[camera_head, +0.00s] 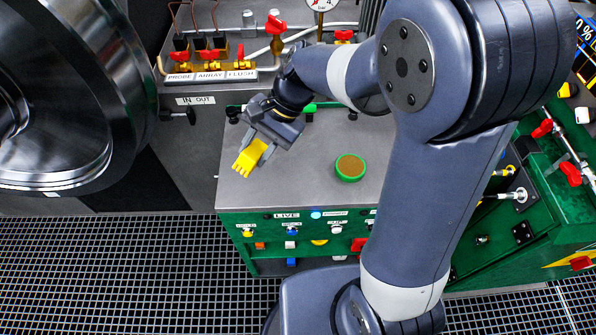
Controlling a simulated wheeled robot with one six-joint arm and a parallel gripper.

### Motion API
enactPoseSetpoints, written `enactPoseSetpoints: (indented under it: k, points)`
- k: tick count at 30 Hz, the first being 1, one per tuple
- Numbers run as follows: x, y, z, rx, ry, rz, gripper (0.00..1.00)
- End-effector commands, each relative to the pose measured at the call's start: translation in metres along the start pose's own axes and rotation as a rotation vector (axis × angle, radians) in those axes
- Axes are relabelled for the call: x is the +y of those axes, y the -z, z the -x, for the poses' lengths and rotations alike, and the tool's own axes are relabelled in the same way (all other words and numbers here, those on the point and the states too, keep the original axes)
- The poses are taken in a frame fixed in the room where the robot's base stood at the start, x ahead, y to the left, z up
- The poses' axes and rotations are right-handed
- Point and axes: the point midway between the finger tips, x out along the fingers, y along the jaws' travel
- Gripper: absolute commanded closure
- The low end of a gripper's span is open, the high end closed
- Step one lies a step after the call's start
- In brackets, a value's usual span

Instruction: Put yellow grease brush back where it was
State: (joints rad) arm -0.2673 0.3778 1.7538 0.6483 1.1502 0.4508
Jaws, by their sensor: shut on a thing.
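A yellow grease brush (247,161) is in my gripper (262,146) in the head view. The gripper is shut on it, and the brush points down and to the left over the left part of the grey bench top (300,190). I cannot tell whether the brush touches the bench. My gripper's wrist hides the brush's upper end. A round green tub (350,168) with brown contents sits on the bench to the right of the gripper.
A large steel rail wheel (60,95) stands at the left. Valves with red handles (210,68) and a pressure gauge (321,4) are at the back. A green panel with labelled buttons (310,225) fronts the bench. The bench between brush and tub is clear.

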Motion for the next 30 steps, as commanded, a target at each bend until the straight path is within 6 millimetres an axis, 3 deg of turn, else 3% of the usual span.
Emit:
enactPoseSetpoints:
  k: [8,12,19,22,30]
  points:
    - [0.038,0.007,0.001,0.159,-0.299,0.263,0.93]
    - [0.051,0.025,0.02,0.247,-0.399,0.362,0.93]
    - [0.053,0.047,0.053,0.332,-0.478,0.444,0.93]
    - [0.058,0.054,0.047,0.337,-0.49,0.451,0.93]
    - [0.074,0.073,0.01,0.337,-0.489,0.451,0.93]
